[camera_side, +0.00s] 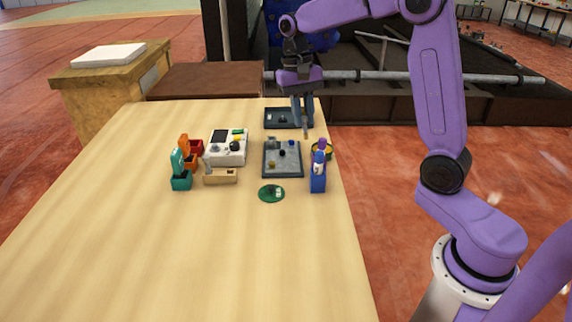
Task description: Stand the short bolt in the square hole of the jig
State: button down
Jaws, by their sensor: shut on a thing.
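My gripper (304,122) points down above the back right part of the table, near the right end of the dark tray. It is shut on a thin tan piece (305,133) that hangs upright below the fingertips. The piece is too small here to tell for sure that it is the short bolt. A tan block (222,178), which looks like the jig, lies left of the middle, well to the left and front of my gripper. A grey upright piece (207,166) stands at its left end, and a small dark spot shows on its right part. Hole shapes cannot be made out.
A grey tray (283,174) with several small parts lies between block and gripper. A dark tray (279,125) is behind it. A white device (229,157), coloured bins (182,181), a blue holder (318,184) and a green disc (271,194) stand around. The table front is clear.

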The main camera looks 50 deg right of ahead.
jog(key=w+d+f+m+t, duration=0.2)
jog(key=w+d+m, duration=0.1)
jog(key=w, duration=0.7)
jog(key=shift+w+d+f, duration=0.1)
jog(key=shift+w+f, duration=0.7)
jog(key=shift+f, duration=0.6)
jog(key=shift+w+d+f, duration=0.15)
jog(key=shift+w+f, duration=0.7)
jog(key=shift+f, duration=0.55)
jog(key=shift+w+d+f, duration=0.1)
jog(key=shift+w+f, duration=0.7)
jog(key=shift+f, duration=0.6)
jog(key=shift+f, duration=0.15)
jog(key=c, duration=1)
grip_release()
jog(key=shift+c, duration=0.2)
